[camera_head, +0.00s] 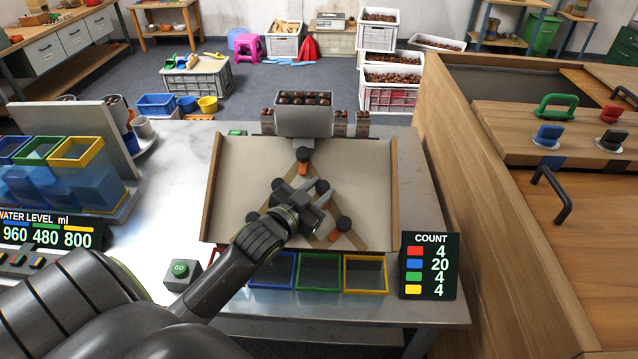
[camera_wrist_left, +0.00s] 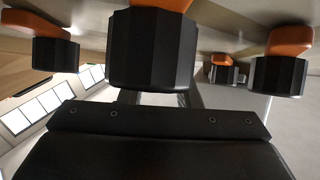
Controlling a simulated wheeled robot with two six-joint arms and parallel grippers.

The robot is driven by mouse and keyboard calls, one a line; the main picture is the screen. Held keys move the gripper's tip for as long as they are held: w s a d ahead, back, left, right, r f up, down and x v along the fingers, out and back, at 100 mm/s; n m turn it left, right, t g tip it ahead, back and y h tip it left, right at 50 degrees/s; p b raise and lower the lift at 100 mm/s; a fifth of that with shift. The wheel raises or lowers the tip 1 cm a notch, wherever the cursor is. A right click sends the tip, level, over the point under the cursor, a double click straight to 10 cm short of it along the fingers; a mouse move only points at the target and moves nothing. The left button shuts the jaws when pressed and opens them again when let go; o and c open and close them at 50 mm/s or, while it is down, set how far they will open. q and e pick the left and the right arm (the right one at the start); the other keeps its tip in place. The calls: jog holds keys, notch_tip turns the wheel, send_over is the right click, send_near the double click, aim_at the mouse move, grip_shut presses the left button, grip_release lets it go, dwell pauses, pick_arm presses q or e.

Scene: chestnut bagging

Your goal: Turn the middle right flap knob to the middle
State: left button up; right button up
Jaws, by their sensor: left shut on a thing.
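The sloped sorting board (camera_head: 240,165) stands on the table with several black flap knobs on it. The middle right flap knob (camera_head: 322,186) is right of the board's centre, with the middle left knob (camera_head: 279,184) beside it. The top knob (camera_head: 303,154) has an orange flap below it, and the bottom right knob (camera_head: 344,223) has an orange flap pointing down-left. My left gripper (camera_head: 315,194) is shut at the middle right knob, partly covering its flap. In the left wrist view a large black knob (camera_wrist_left: 150,50) is close ahead; the fingertips are mostly hidden. My right gripper is out of view.
A hopper with chestnuts (camera_head: 303,118) stands above the board. Blue, green and yellow framed bins (camera_head: 320,272) are below it, beside the count display (camera_head: 429,266). A green GO button (camera_head: 181,270) sits at the left. A wooden counter (camera_head: 470,200) borders the right.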

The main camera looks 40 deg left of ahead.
pick_arm(q)
jog(key=shift+a+r+m+h, duration=0.1)
jog(key=shift+m+h, duration=0.5)
jog(key=shift+m, duration=0.1)
jog(key=shift+m+g+h, duration=0.3)
jog(key=o, duration=1)
jog(key=shift+w, duration=0.1)
jog(key=shift+s+a, duration=0.1)
jog(key=shift+s, duration=0.6)
jog(key=s+p, duration=0.3)
jog(key=s, duration=0.2)
jog(key=s+a+r+p, duration=0.1)
jog(key=s+p, duration=0.3)
jog(key=s, duration=0.1)
jog(key=s+a+r+p, duration=0.1)
jog(key=s+p, duration=0.3)
jog(key=s, duration=0.1)
jog(key=shift+s+r, duration=0.15)
jog(key=shift+s, duration=0.25)
